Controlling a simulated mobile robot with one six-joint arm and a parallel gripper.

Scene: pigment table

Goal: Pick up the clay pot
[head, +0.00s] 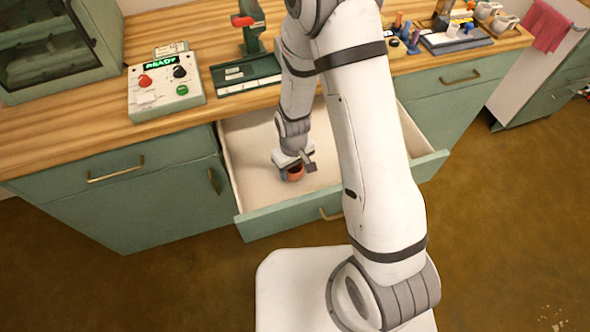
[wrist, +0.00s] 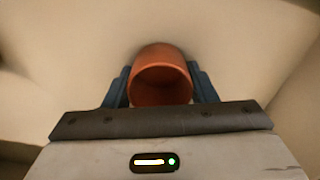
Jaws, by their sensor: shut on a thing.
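The clay pot (wrist: 160,57) is a small orange-brown cup with its open mouth toward the wrist camera. In the wrist view it sits between the two dark fingers of my gripper (wrist: 160,88), which is shut on it with one finger against each side. In the head view the pot (head: 295,174) is inside the open drawer (head: 248,140), largely covered by my gripper (head: 292,172). I cannot tell whether the pot touches the drawer floor.
The drawer's green front (head: 285,215) and side walls surround my gripper. On the wooden counter (head: 60,125) stand a control box (head: 165,85) reading READY, a green stand (head: 248,72) and, at the back right, small coloured items (head: 403,32). The drawer floor around the pot looks bare.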

